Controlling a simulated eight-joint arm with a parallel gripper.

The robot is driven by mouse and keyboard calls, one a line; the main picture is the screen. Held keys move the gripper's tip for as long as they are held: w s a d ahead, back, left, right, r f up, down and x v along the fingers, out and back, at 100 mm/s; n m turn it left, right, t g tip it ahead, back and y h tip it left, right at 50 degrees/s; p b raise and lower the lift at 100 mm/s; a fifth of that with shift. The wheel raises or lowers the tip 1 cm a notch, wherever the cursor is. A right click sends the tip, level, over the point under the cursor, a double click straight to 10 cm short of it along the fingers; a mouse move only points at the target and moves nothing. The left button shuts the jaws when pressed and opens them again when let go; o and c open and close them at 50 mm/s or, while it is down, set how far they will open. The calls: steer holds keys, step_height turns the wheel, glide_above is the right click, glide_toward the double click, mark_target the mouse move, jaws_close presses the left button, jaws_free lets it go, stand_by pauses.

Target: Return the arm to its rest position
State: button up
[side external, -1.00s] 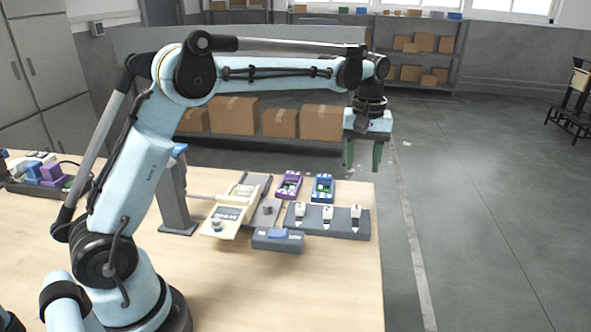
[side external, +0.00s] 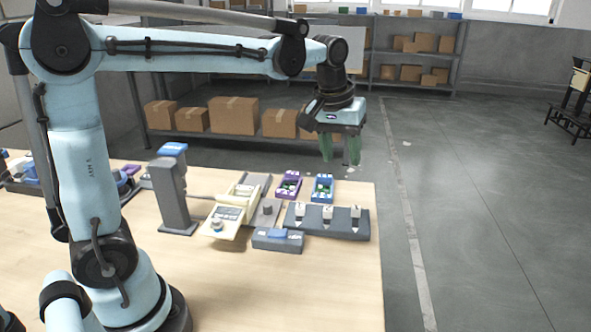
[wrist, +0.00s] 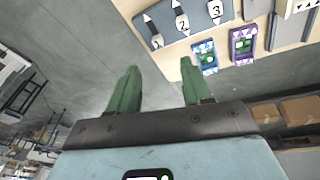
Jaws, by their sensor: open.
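My gripper (side external: 340,158) has green fingers and hangs in the air near the far right edge of the table (side external: 330,275). It is open and empty, as the gap between its fingers (wrist: 157,88) in the wrist view shows. It is above and beyond the blue tray (side external: 322,187) and the purple tray (side external: 289,187), touching neither. In the wrist view the blue tray (wrist: 204,57) and purple tray (wrist: 243,45) lie ahead of the fingers.
A dark grey block with numbered markers (side external: 327,221) sits at the table's right. A cream device (side external: 230,215), a blue-grey box (side external: 277,240) and a grey post with a blue top (side external: 173,190) stand left of it. Shelves with cardboard boxes (side external: 233,115) stand behind. The near table is clear.

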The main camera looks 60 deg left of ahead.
steer(key=s+f+m+t, duration=0.4)
steer(key=s+f+m, duration=0.1)
steer(key=s, duration=0.8)
steer(key=shift+s+d+f+m+t, duration=0.2)
steer(key=shift+s+d+m+t, duration=0.1)
steer(key=shift+d, duration=0.15)
